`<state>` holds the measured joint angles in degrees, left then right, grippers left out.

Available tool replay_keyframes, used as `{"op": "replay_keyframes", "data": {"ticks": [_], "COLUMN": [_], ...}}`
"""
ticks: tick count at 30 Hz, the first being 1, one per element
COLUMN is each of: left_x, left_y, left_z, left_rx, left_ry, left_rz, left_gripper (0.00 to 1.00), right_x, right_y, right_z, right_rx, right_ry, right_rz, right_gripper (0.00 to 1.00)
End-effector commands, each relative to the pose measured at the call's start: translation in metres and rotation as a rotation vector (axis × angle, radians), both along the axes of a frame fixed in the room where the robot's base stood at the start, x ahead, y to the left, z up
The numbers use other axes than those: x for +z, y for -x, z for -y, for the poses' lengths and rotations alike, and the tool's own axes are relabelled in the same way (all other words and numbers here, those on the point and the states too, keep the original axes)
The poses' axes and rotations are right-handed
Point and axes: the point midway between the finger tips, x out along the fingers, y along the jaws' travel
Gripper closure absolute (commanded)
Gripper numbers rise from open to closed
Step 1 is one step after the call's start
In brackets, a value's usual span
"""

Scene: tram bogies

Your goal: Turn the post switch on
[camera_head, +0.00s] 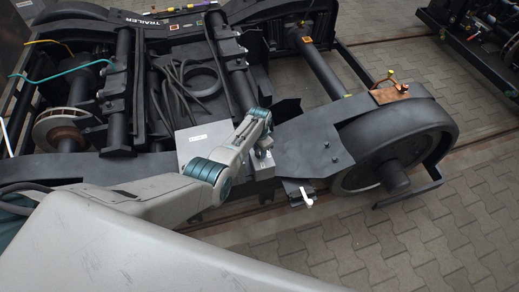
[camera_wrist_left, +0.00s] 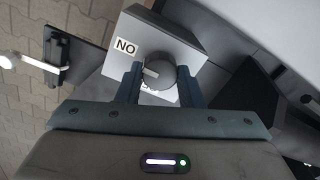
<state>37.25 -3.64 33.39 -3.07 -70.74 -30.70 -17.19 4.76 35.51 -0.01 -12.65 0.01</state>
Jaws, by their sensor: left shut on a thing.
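The post switch is a grey box (camera_wrist_left: 178,38) with a round dark knob (camera_wrist_left: 160,73), seen close in the left wrist view. A white label reading "NO" from this side, which is ON upside down, sits at the knob's upper left. A second label below the knob is mostly hidden. A light mark shows on the knob's left part. My left gripper (camera_wrist_left: 160,80) has its fingers on either side of the knob, shut on it. In the head view my left gripper (camera_head: 262,146) reaches down to the box (camera_head: 263,166), partly hiding it. My right gripper is not in view.
A dark bogie frame (camera_head: 300,143) stands around the switch, with a wheel (camera_head: 385,160) to the right. A grey panel (camera_head: 203,146) is left of my gripper. A white-handled lever (camera_head: 306,197) hangs just right of the switch. Paving in front is clear.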

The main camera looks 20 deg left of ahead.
Motion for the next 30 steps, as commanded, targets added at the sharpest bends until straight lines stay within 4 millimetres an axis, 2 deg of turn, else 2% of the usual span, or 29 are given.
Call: {"op": "replay_keyframes", "data": {"ticks": [12,13,16,25,30], "left_x": [0.0,0.0,0.0,0.001,0.014], "left_y": [0.0,0.0,0.0,0.0,-0.001], "left_z": [0.0,0.0,0.0,0.0,0.0], "left_rx": [-0.009,-0.009,-0.008,-0.007,-0.007], "left_ry": [0.0,0.0,0.0,0.0,0.0], "left_rz": [0.001,0.001,0.001,0.001,0.004], "left_gripper": [0.89,0.65,0.45,0.45,0.45], "right_x": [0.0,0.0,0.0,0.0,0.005], "right_y": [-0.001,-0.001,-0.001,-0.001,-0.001], "right_z": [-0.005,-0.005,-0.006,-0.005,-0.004], "right_rx": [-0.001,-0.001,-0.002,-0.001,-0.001], "right_ry": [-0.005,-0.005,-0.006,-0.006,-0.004], "right_rz": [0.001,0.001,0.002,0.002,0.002], "right_gripper": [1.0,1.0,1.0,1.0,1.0]}}
